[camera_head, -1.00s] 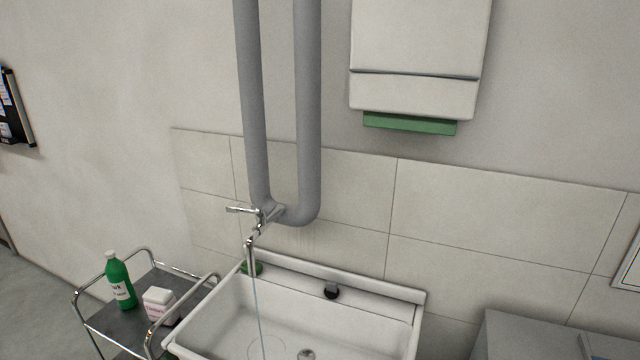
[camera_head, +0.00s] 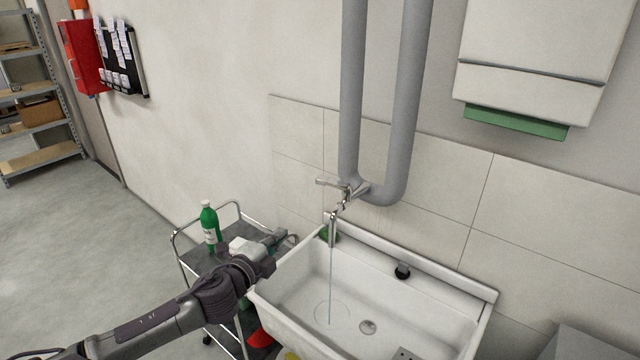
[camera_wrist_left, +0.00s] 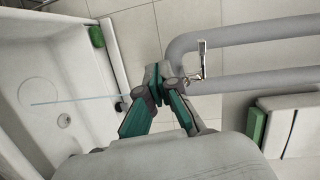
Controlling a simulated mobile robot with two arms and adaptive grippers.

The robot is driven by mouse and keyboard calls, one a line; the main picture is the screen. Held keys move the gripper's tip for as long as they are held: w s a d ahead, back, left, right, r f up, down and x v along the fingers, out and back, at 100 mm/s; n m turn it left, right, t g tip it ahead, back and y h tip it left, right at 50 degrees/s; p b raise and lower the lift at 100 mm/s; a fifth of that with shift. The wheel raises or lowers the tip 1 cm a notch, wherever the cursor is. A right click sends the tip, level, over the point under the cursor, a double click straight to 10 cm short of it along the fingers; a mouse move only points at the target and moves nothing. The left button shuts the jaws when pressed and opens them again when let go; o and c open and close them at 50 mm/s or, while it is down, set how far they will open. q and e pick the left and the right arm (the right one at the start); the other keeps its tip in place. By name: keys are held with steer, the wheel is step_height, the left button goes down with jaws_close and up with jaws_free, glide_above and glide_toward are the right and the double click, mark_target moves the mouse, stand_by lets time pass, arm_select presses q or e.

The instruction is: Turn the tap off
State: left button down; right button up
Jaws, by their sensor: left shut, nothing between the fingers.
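The chrome tap (camera_head: 333,226) is mounted on the grey pipe above the white sink (camera_head: 470,287). Its lever handle (camera_head: 330,183) points left in the head view. A thin stream of water (camera_head: 330,285) runs from the spout into the sink. In the left wrist view the tap's metal handle (camera_wrist_left: 202,58) shows beyond the fingers, and the water stream (camera_wrist_left: 80,99) shows at left; the spout is largely hidden. My left gripper (camera_head: 281,236) is shut and empty, left of the tap in the head view and apart from it. It also shows in the left wrist view (camera_wrist_left: 158,72).
The grey pipe (camera_head: 401,110) bends behind the tap. A trolley (camera_head: 178,240) with a green bottle (camera_head: 209,226) and a white box (camera_head: 238,245) stands left of the sink, partly behind my left arm. A towel dispenser (camera_head: 535,50) hangs at upper right.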

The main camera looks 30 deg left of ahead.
arm_select(q)
steer(key=d+r+m+t+h, duration=0.1)
steer(key=d+r+m, duration=0.15)
steer(key=r, duration=0.35)
steer(key=p, duration=0.4)
glide_toward(325, 184)
steer(key=shift+n, duration=0.35)
steer(key=w, duration=0.6)
steer(key=shift+a, duration=0.25)
steer(key=shift+w+f+p, duration=0.15)
steer(key=shift+w+p, duration=0.2)
steer(key=shift+w, duration=0.35)
